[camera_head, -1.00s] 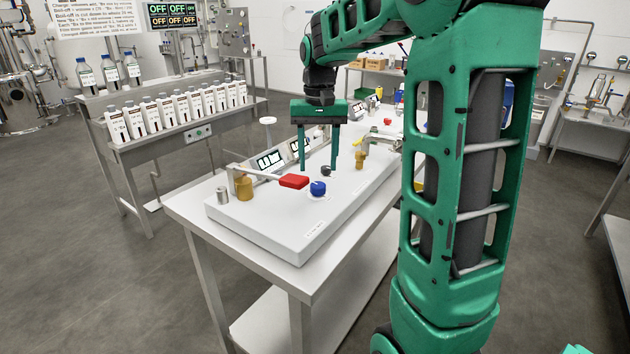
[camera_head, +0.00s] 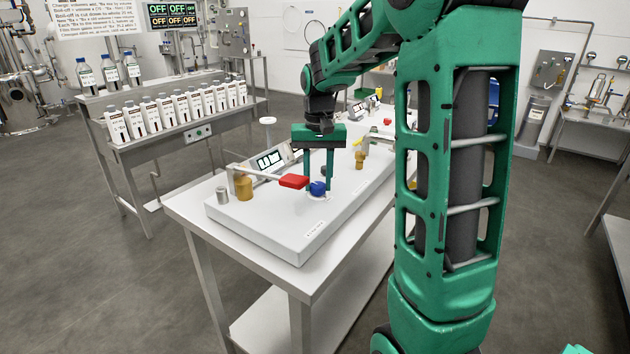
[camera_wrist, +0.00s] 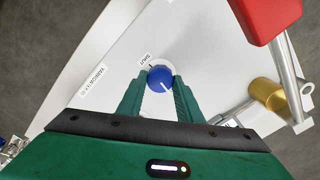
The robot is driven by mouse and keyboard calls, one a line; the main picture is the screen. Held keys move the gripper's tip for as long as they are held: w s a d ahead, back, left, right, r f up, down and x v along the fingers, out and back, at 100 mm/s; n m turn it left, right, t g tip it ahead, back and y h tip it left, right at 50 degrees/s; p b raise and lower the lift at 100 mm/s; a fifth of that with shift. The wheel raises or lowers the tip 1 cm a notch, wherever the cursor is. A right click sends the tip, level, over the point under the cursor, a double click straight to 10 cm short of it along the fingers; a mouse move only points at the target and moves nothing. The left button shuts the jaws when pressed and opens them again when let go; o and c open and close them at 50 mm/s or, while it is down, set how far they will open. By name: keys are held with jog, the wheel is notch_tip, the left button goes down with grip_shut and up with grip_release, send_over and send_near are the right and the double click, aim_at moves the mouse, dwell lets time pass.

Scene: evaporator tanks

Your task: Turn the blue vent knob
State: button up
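The blue vent knob (camera_head: 317,188) sits on the white panel near its front edge. My gripper (camera_head: 319,184) points down over the knob. In the wrist view my gripper's two green fingers (camera_wrist: 160,88) are apart, one on each side of the knob. The fingertips are very close to the knob's sides; I cannot tell whether they touch it.
In the wrist view the red handle (camera_wrist: 268,18) is at upper right. A small display (camera_head: 270,160) stands behind. The panel's front right is clear.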

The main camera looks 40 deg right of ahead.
aim_at(317, 184)
jog(key=shift+n, duration=0.8)
jog(key=shift+w, duration=0.1)
jog(key=o, duration=1)
jog(key=shift+a, duration=0.1)
jog(key=shift+o, duration=0.2)
notch_tip(317, 184, up, 11)
jog(key=shift+f, duration=0.15)
